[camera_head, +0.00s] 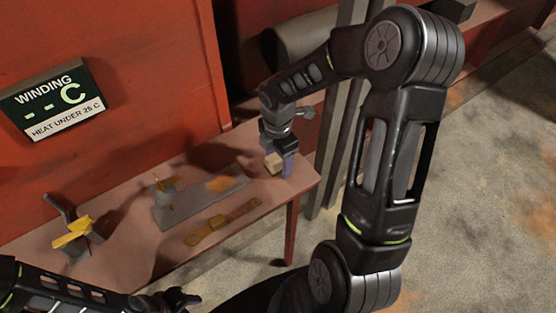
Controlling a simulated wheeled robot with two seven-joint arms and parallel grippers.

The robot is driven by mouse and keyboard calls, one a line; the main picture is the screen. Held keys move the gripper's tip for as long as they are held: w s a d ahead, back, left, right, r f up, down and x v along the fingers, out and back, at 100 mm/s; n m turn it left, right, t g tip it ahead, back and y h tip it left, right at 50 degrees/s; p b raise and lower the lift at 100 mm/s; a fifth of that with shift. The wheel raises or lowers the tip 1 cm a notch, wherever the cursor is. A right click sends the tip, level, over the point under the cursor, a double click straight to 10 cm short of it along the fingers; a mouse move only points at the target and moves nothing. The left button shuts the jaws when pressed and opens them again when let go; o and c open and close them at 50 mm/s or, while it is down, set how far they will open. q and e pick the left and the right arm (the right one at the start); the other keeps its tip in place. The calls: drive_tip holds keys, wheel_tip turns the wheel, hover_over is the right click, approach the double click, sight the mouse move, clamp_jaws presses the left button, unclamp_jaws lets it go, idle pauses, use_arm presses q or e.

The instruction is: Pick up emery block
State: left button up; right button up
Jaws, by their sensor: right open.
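A small tan block (273,162), which looks like the emery block, sits near the right end of the reddish bench (130,195). My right gripper (281,158) points down right at the block, with a bluish finger on its right side. The jaws are open; the other finger is partly hidden, and I cannot tell whether either touches the block. My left gripper (182,298) is low in the picture, in front of the bench and well away from the block. Its fingers are dark and too unclear to tell open from shut.
A grey plate (178,212) with orange patches lies mid-bench, with a yellow-brown strip-like tool (222,222) in front. A grey piece with a yellow part (72,234) stands at left. A red panel with a sign (55,101) rises behind; grey posts (338,150) stand right.

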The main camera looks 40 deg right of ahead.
sight(278, 157)
drive_tip(key=shift+c, duration=0.3)
clamp_jaws()
idle(0.7)
drive_tip(key=shift+r, duration=0.1)
wheel_tip(278, 157, up, 10)
drive_tip(key=shift+f+b, duration=0.1)
drive_tip(key=shift+b, duration=0.2)
idle(0.6)
